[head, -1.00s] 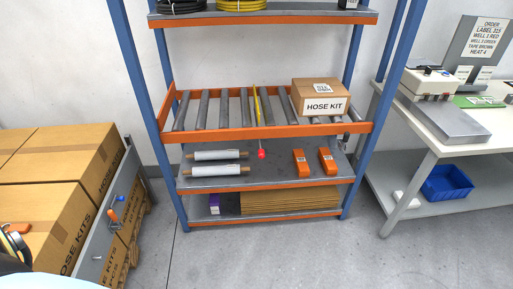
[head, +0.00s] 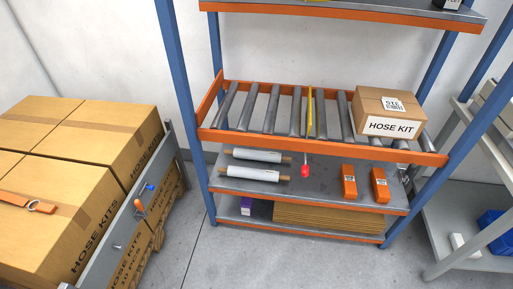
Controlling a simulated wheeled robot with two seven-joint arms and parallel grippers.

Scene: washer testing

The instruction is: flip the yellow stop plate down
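The yellow stop plate (head: 310,112) stands up between the grey rollers of the orange-framed roller shelf, seen nearly edge-on as a narrow strip. A red knob (head: 305,171) hangs below the shelf's front rail, under the plate. A cardboard box labelled HOSE KIT (head: 390,112) sits on the rollers to the right of the plate, apart from it. Neither of my grippers shows in the head view.
A lower shelf holds white rolls (head: 254,174) and orange tools (head: 349,182). Flat cardboard (head: 330,218) lies at the bottom. Stacked boxes (head: 60,200) behind a grey side panel stand at left. A table (head: 455,215) stands at right. Bare floor shows between the boxes and rack.

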